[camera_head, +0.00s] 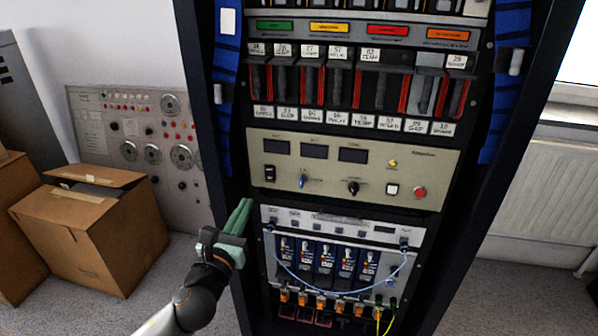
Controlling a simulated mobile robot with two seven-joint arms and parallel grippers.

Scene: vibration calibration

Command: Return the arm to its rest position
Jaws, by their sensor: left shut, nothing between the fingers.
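My left gripper (243,213) has green fingers, and they are closed together and empty. It comes in from the lower left and points up. It is in front of the left edge of the equipment rack, beside the beige panel (330,197) and the panel with blue modules below it. I cannot tell whether the fingertips touch the rack. My right gripper is not in view.
The tall dark rack (217,165) carries a row of labelled modules with red stripes, a blue cable (330,290) and a red button (420,192). Cardboard boxes (100,235) stand at the left before a grey gauge panel (125,130). A radiator (540,195) is at the right.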

